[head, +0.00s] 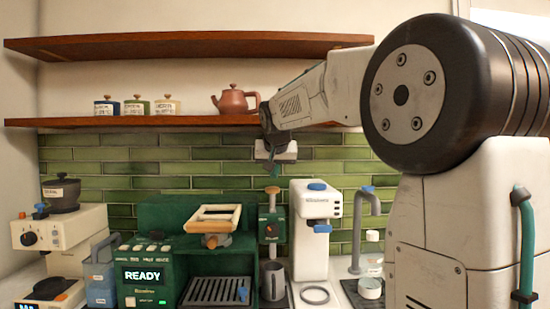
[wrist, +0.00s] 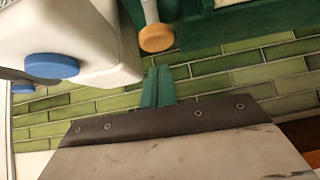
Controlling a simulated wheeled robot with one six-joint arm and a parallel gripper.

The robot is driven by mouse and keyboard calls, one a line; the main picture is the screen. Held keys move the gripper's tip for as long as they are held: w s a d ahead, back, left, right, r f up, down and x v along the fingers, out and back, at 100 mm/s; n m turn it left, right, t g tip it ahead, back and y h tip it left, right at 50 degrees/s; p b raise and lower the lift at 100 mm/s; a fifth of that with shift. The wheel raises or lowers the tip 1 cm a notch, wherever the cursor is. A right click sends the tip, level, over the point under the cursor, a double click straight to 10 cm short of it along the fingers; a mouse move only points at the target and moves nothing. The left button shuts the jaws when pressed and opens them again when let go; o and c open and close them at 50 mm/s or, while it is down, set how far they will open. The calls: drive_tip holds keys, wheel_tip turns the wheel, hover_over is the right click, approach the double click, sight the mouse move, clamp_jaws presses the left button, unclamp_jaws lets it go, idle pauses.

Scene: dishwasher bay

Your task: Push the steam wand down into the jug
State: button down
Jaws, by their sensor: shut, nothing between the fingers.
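The steam wand's round wooden knob (head: 272,190) tops a pale stem above a narrow dark green unit (head: 272,222) in the head view. A dark grey jug (head: 272,281) stands below the unit; whether the wand's tip is inside it cannot be told. My gripper (head: 274,170) is shut and empty, its teal fingers pointing down just above the knob in the head view. In the wrist view the knob (wrist: 157,38) is beyond the tips of my shut gripper (wrist: 157,70), with a gap in the picture. The jug is not in the wrist view.
A white machine with a blue knob (head: 308,215) stands close right of the wand unit. The green coffee machine (head: 150,275) with a READY display stands left. Above, the shelf (head: 150,121) carries canisters and a teapot (head: 235,102). A grey tap (head: 365,215) is farther right.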

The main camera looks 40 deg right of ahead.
drive_tip(key=shift+a+f, duration=0.1)
drive_tip(key=shift+f, duration=1.05)
